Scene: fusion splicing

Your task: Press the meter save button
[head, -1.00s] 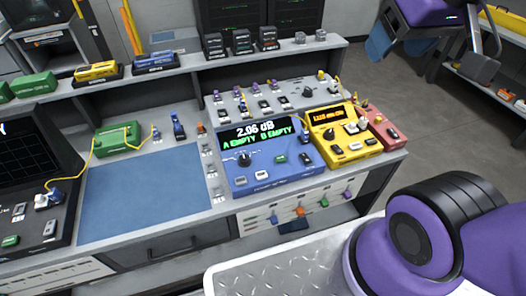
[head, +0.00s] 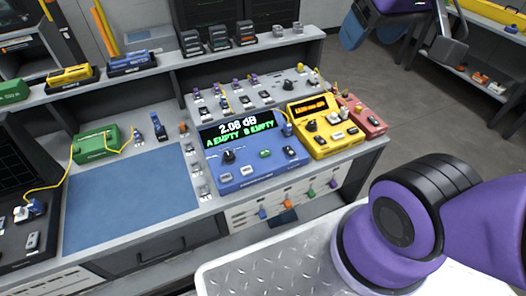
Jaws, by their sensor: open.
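The blue meter (head: 258,178) stands on the bench in the middle of the head view. Its screen (head: 238,130) reads 2.06 dB in white, with A EMPTY and B EMPTY in green. Below the screen are a black knob (head: 228,157), a green button (head: 265,153), a dark switch and two pale buttons (head: 236,174). The labels are too small to read, so I cannot tell which is the save button. My gripper (head: 405,28) is partly cut off by the top edge at the right, open, far from the meter and touching nothing I can see.
A yellow meter (head: 325,143) and a red unit (head: 369,122) stand right of the blue meter. A blue mat (head: 130,200) lies left of it. Small connectors and a shelf (head: 180,74) stand behind. My purple arm link fills the lower right, over a metal tread plate (head: 270,265).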

